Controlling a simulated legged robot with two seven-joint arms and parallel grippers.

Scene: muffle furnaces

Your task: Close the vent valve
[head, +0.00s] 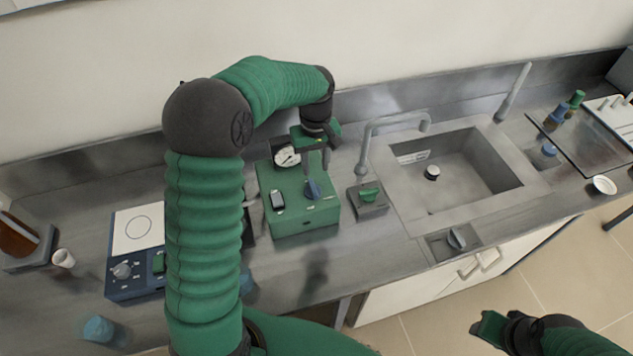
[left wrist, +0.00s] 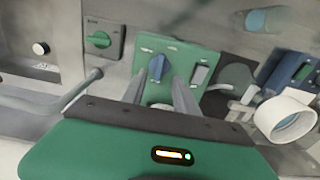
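A green box (head: 290,222) with a round gauge (head: 287,157) stands on the steel counter. On its face are a blue knob (head: 313,189), which looks like the vent valve, and a grey rocker switch (head: 278,200). My left gripper (head: 316,168) is above the box, pointing down at the blue knob. In the left wrist view its two fingers (left wrist: 158,82) are apart, with the blue knob (left wrist: 156,68) showing between and just beyond the tips. Contact cannot be told. The knob's markings are too blurred to read. My right gripper (head: 490,327) is low at the right, far from the box.
A grey plate with a green knob (head: 369,195) is right of the box, beside the faucet (head: 364,150) and sink (head: 408,192). A blue-and-white hotplate (head: 137,240) stands at the left. Cups and bottles stand farther off. The counter front is mostly clear.

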